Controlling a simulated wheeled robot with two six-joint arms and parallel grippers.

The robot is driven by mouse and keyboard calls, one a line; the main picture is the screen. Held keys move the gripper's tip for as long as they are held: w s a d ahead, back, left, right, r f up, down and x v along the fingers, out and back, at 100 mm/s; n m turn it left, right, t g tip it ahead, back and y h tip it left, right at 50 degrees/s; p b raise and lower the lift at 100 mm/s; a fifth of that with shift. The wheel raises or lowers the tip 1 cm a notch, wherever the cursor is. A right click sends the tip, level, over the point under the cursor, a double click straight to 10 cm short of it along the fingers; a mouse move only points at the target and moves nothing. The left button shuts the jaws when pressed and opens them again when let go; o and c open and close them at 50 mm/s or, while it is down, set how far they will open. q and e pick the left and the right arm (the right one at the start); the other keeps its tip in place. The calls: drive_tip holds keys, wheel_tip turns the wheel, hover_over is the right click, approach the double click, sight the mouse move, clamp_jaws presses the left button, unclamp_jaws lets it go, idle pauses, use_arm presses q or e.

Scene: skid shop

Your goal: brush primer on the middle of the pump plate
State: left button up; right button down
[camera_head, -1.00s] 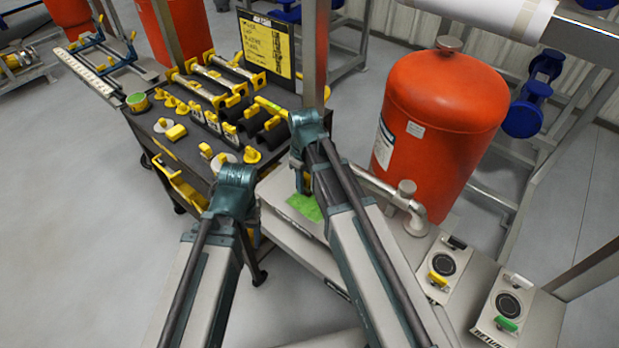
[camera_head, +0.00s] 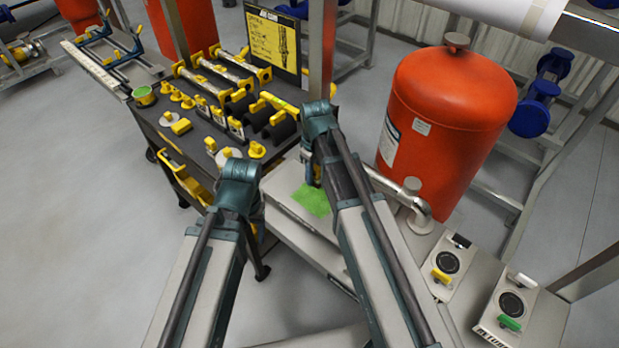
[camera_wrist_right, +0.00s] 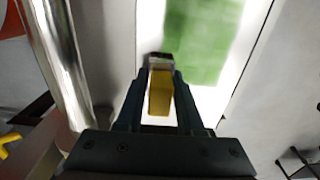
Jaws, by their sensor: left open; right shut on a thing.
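The pump plate (camera_head: 282,190) is a pale flat surface in the middle of the head view, with a bright green patch (camera_head: 312,202) on it. The plate (camera_wrist_right: 208,102) and green patch (camera_wrist_right: 203,40) also show in the right wrist view. My right gripper (camera_head: 316,180) is over the plate, at the patch's far edge. In the wrist view it (camera_wrist_right: 160,95) is shut on a brush with a yellow handle (camera_wrist_right: 160,92). The brush tip is at the patch's left edge; contact is unclear. My left gripper (camera_head: 258,212) is open beside the plate's left side, largely hidden by its own wrist.
A red tank (camera_head: 445,120) and a silver pipe (camera_head: 395,188) stand close to the right of the plate. A dark cart (camera_head: 175,150) with yellow-handled tools and a green-topped tin (camera_head: 144,95) is at the left. Two dial boxes (camera_head: 447,262) (camera_head: 510,305) sit at the right front.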

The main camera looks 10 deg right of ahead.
sight(316, 165)
drive_tip(key=shift+w+d, duration=0.25)
drive_tip(key=shift+d, duration=0.1)
drive_tip(key=shift+r+p, duration=0.5)
drive_tip(key=shift+p, duration=0.1)
wheel_tip(316, 165, up, 5)
drive_tip(key=p, duration=0.4)
drive_tip(key=shift+p, duration=0.4)
wheel_tip(316, 165, up, 3)
drive_tip(key=p, duration=0.3)
drive_tip(key=shift+f, duration=0.1)
